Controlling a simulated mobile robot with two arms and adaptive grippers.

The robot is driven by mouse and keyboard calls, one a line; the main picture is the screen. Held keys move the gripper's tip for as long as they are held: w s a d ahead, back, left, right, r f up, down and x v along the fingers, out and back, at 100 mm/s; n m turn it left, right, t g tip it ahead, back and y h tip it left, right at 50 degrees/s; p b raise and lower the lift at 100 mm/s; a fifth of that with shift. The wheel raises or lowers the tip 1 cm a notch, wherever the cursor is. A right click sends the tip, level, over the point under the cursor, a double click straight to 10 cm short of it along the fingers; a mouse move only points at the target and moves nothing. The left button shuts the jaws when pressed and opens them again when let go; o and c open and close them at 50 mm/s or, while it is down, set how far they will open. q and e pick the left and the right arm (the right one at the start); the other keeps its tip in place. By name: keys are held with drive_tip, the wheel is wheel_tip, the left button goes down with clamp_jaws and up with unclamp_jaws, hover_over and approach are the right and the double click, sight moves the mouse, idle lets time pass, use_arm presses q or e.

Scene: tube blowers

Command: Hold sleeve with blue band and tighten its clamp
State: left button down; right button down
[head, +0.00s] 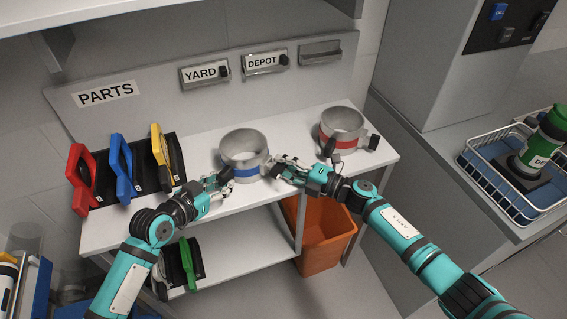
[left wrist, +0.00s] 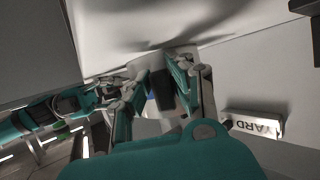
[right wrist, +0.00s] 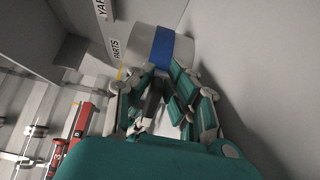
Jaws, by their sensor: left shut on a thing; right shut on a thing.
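The sleeve with the blue band (head: 242,171) stands upright on the white bench, and its band also shows in the right wrist view (right wrist: 162,48). My left gripper (head: 222,180) is at its left front side, shut on a black grip piece (left wrist: 160,90) that projects from the sleeve. The arms are on opposite sides of the sleeve and do not touch each other.
A red-banded sleeve (head: 342,128) with black end pieces stands to the right. Red (head: 80,178), blue (head: 121,168) and yellow (head: 160,157) handled tools stand at the left. A green one (head: 187,263) is on the lower shelf. An orange bin (head: 322,243) is below.

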use_arm(q)
drive_tip(key=shift+f, duration=0.15)
use_arm(e)
drive_tip(key=shift+r, duration=0.15)
drive_tip(key=c, duration=1.3)
unclamp_jaws()
drive_tip(key=shift+c, duration=0.2)
drive_tip(key=v, duration=1.2)
drive_tip(key=shift+d, duration=0.1)
use_arm(q)
drive_tip(key=c, duration=1.1)
unclamp_jaws()
use_arm(e)
drive_tip(key=shift+w, duration=0.1)
